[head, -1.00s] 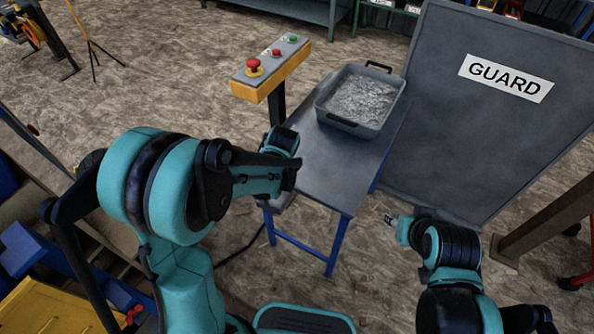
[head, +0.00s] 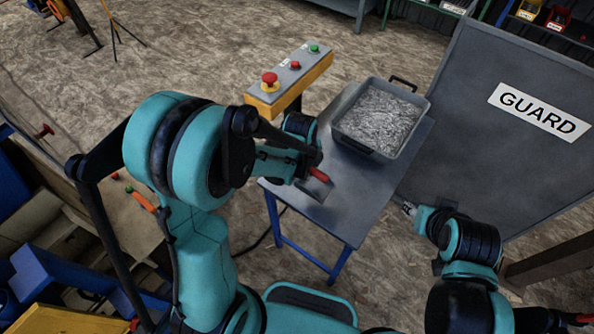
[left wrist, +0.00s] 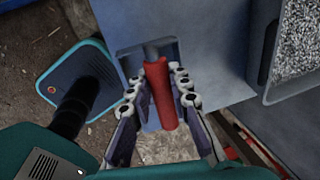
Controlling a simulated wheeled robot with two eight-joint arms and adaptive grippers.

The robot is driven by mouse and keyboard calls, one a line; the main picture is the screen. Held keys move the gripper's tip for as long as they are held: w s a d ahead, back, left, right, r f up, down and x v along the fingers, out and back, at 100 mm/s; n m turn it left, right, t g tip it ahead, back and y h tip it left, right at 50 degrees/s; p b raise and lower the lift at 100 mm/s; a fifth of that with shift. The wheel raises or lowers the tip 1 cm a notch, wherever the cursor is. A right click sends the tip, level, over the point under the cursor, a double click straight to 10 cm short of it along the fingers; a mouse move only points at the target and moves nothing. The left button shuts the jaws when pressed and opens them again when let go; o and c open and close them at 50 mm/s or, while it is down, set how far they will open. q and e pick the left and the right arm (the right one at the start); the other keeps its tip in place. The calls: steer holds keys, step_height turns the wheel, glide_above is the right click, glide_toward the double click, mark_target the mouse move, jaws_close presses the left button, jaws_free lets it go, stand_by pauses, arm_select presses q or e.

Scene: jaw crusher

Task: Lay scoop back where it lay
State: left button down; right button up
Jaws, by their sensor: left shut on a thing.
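The scoop has a red handle (left wrist: 161,95) and a grey pan (left wrist: 135,60), which is partly hidden behind the handle in the left wrist view. My left gripper (left wrist: 162,88) is shut on the red handle. In the head view the handle end (head: 319,175) shows beside my left gripper (head: 308,170), over the near part of the grey table (head: 345,190). I cannot tell whether the pan touches the tabletop. My right gripper (head: 406,208) is beside the table's right edge, apart from the scoop; its jaws are too small to read.
A grey tray (head: 362,148) of grey crushed material stands on the table's far part. A control box (head: 290,82) with red and green buttons stands left of it. A dark panel marked GUARD (head: 480,170) stands to the right. The tabletop's near part is clear around the scoop.

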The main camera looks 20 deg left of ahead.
arm_select(q)
steer(key=shift+w+a+f+b, duration=0.35)
steer(key=shift+w+a+f, duration=0.35)
steer(key=shift+a+f, duration=0.55)
steer(key=shift+w+a+f+b, duration=0.35)
steer(key=shift+w+a+f, duration=0.45)
steer(key=shift+f, duration=0.8)
steer(key=shift+w+a+f+b, duration=0.35)
steer(key=shift+w+a+f, duration=0.3)
steer(key=shift+a+f, duration=0.6)
steer(key=shift+s+d+f, duration=0.1)
steer(key=shift+d+f, duration=0.15)
steer(key=c, duration=1.8)
jaws_free()
steer(key=shift+f, duration=0.1)
steer(key=shift+c, duration=0.2)
steer(key=o, duration=0.4)
